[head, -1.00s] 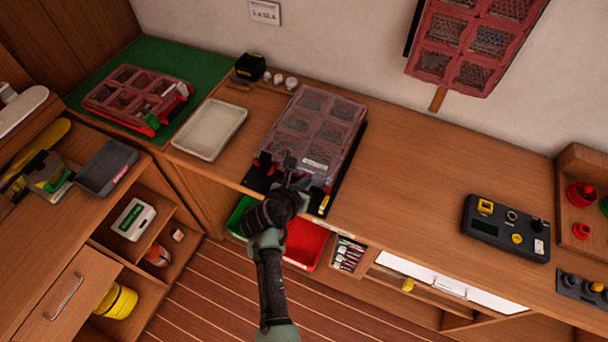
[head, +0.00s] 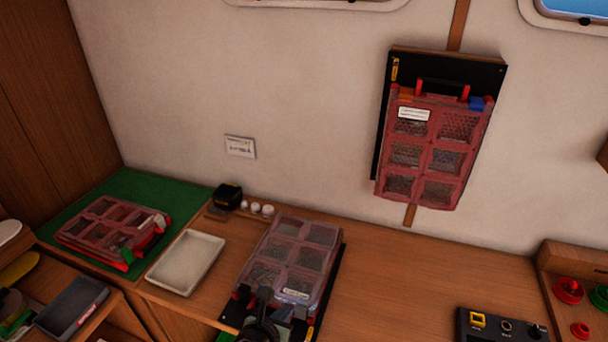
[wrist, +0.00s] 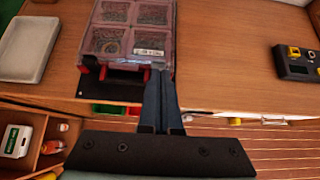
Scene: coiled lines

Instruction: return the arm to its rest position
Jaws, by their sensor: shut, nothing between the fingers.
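My gripper (wrist: 161,72) shows in the wrist view with its two dark fingers together and nothing between them. It is in front of the near edge of a red-framed clear-lidded case (wrist: 128,32) on the counter; I cannot tell whether it touches it. In the head view the case (head: 288,258) lies on a black board, and my gripper (head: 268,296) appears at the bottom edge, over the case's near end. Most of my arm is out of the head view.
A second case (head: 105,228) lies on a green mat (head: 172,190). A white tray (head: 186,262) stands between the cases. A third case (head: 432,150) hangs on the wall. A black control box (head: 500,325) is at right. The counter (head: 400,275) between is clear.

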